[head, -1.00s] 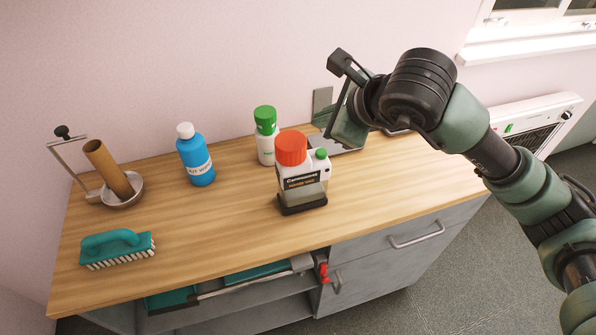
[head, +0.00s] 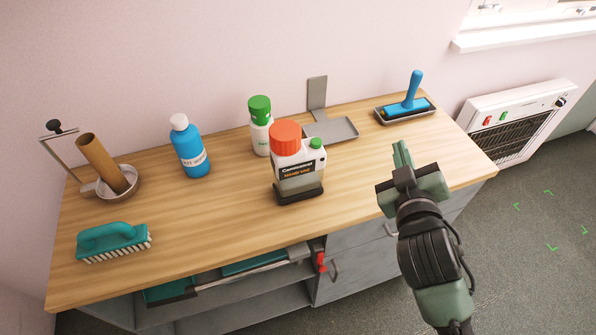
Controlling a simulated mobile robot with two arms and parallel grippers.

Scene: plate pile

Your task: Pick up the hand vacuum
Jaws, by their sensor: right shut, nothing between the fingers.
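A white and grey container-like unit with an orange top, a small green cap and a dark base (head: 298,168) stands upright near the middle of the wooden counter. Its label is hard to read; it may be the hand vacuum, but I cannot tell for sure. My right gripper (head: 402,154) is shut and empty. It is above the counter's front edge, to the right of this unit and apart from it. My left gripper is not in view.
A green-capped bottle (head: 260,127) stands close behind the unit. An empty grey stand (head: 335,131) is at the back; a blue-handled tool (head: 413,92) lies in a tray. A blue bottle (head: 190,150), teal brush (head: 112,242) and metal bowl (head: 122,192) are left. The front middle is clear.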

